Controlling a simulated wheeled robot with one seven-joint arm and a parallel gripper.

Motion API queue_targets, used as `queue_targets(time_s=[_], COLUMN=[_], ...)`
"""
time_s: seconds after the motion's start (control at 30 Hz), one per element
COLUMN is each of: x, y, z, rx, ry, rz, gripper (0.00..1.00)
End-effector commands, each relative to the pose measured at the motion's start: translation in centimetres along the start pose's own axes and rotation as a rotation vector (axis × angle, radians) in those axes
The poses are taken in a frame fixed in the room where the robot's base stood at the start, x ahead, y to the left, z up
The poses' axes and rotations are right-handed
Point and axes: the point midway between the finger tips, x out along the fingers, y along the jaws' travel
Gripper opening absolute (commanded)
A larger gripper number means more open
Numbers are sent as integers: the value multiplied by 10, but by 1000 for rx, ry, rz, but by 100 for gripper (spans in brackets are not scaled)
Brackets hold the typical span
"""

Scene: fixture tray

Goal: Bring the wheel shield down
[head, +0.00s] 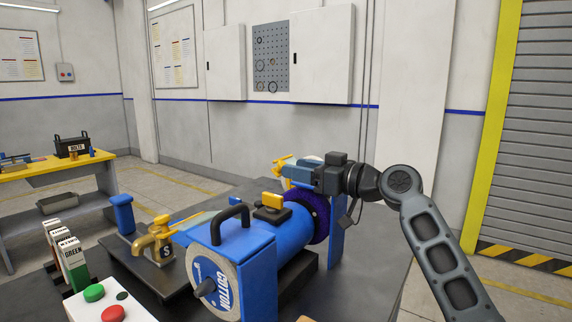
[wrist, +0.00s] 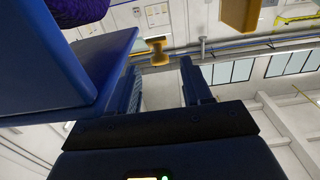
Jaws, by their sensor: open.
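A blue polishing machine (head: 280,250) stands on the bench, with a round pad marked COTTON (head: 215,285) at its near end and a purple wheel (head: 318,215) at its far end. Blue guard plates (head: 336,238) stand by the purple wheel, which also shows at top left of the wrist view (wrist: 75,10). I cannot tell for certain which part is the wheel shield. My gripper (head: 287,171) is open above the purple wheel, close to a yellow handle (head: 279,160). In the wrist view, a yellow T-shaped piece (wrist: 157,52) shows beyond and between my open fingers (wrist: 160,85), apart from them.
A yellow block (head: 271,206) and a black carry handle (head: 231,214) stick up from the machine. A brass tap-like piece (head: 155,240), several labelled boxes (head: 70,255) and a button box (head: 108,307) stand at left. The air above the machine's left side is clear.

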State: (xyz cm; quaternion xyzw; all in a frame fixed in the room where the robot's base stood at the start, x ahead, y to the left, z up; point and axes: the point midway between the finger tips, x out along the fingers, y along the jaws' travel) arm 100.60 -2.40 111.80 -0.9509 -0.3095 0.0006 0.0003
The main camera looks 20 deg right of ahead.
Motion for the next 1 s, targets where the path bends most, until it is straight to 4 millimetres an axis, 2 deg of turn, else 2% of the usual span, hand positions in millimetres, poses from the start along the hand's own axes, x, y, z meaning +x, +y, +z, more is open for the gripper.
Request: queue_targets(time_s=[0.1, 0.23, 0.6, 1.0], x=[18, 30, 36, 35], y=[0, 0, 0, 0], z=[-1, -1, 0, 0], rx=[-1, -1, 0, -1], ry=[-1, -1, 1, 0], rz=[-1, 0, 1, 1], gripper=[49, 49, 49, 11])
